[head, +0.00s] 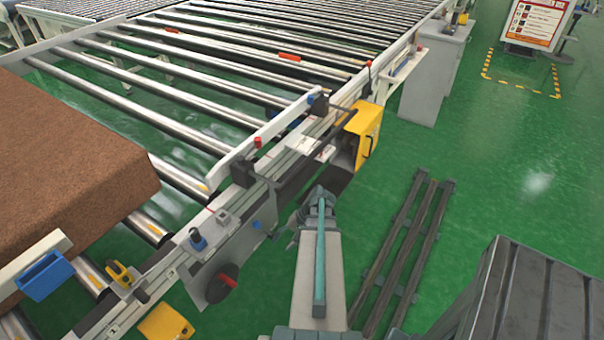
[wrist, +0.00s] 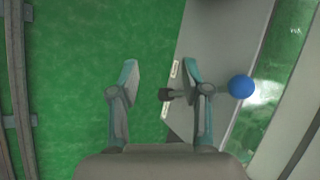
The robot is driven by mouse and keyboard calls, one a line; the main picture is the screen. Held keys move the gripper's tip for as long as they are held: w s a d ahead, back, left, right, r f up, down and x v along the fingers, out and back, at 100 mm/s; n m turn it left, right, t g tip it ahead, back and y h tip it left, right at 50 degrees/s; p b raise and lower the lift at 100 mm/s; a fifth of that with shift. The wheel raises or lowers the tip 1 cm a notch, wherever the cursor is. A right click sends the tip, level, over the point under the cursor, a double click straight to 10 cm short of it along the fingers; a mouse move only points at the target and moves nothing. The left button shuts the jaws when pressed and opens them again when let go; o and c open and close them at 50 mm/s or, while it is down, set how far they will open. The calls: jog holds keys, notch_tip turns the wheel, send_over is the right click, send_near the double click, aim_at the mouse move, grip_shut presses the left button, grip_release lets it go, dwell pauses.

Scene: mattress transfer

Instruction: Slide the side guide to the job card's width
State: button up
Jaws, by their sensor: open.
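The side guide appears to be the pale bar (head: 262,141) along the near edge of the roller conveyor, with dark end mounts. My gripper (head: 312,212) hangs just right of this plate over the green floor. In the wrist view my gripper (wrist: 160,78) is open, with nothing held between its fingers. A blue ball knob (wrist: 241,87) lies right of the right finger. Job card text is unreadable.
A brown mattress (head: 65,165) lies on the rollers at left. Dark slats (head: 405,250) lie on the floor at right, near a dark ribbed box (head: 530,300). A sign board (head: 537,22) stands far right.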

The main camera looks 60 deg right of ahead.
jog(key=s+d+r+m+t+b, duration=0.1)
jog(key=d+r+t, duration=0.2)
jog(key=d+r, duration=0.35)
jog(key=t+y+b, duration=0.2)
jog(key=t+b, duration=0.1)
jog(key=t, duration=0.4)
send_near(305, 167)
jog(key=shift+n, duration=0.3)
jog(key=p+x, duration=0.1)
jog(key=x, duration=1)
grip_shut()
